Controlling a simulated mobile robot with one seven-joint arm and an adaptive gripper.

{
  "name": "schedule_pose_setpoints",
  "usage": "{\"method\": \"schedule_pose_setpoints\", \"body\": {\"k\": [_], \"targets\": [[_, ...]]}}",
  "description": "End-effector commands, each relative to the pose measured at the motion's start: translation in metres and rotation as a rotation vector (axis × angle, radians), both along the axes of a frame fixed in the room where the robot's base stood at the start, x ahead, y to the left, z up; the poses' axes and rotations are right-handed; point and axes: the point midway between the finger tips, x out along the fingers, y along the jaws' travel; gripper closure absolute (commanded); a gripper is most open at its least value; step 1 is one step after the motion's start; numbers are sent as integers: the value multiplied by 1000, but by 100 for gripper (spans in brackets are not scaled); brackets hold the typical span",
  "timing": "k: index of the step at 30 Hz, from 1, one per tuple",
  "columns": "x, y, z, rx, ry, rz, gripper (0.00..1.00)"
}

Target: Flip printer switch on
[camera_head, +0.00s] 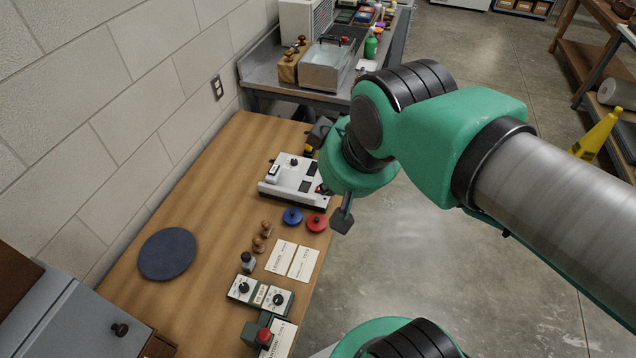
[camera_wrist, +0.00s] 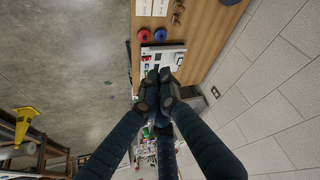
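The white device that I take for the printer (camera_head: 290,186) sits on the wooden table near its right edge. It has a dark knob and small dark parts on top; which one is the switch and how it is set is too small to tell. In the wrist view the printer (camera_wrist: 172,60) lies just beyond my gripper (camera_wrist: 157,75), whose dark fingertips are close together, appear shut and empty, and overlap the printer's edge in the picture. Contact cannot be told. In the head view my wrist hides most of the gripper and the printer's right end.
On the table (camera_head: 205,215) are a blue puck (camera_head: 292,216), a red puck (camera_head: 317,222), cards (camera_head: 281,257), stamps (camera_head: 260,241), dial boxes (camera_head: 243,289) and a red-button box (camera_head: 262,336). A block wall (camera_head: 110,110) borders the left. Open floor (camera_head: 430,260) lies right.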

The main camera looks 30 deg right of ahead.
Motion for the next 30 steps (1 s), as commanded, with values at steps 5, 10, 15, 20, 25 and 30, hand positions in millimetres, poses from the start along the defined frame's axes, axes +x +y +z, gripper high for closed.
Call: {"method": "schedule_pose_setpoints", "body": {"k": [5, 10, 15, 20, 25, 30], "targets": [[20, -5, 2, -53, 31, 84, 100], [46, -11, 3, -122, 70, 202, 100], [75, -19, 0, -191, 113, 333, 100], [103, -27, -5, -249, 154, 460, 100], [133, -36, -14, -306, 197, 597, 100], [162, -45, -26, -355, 240, 736, 100]]}}
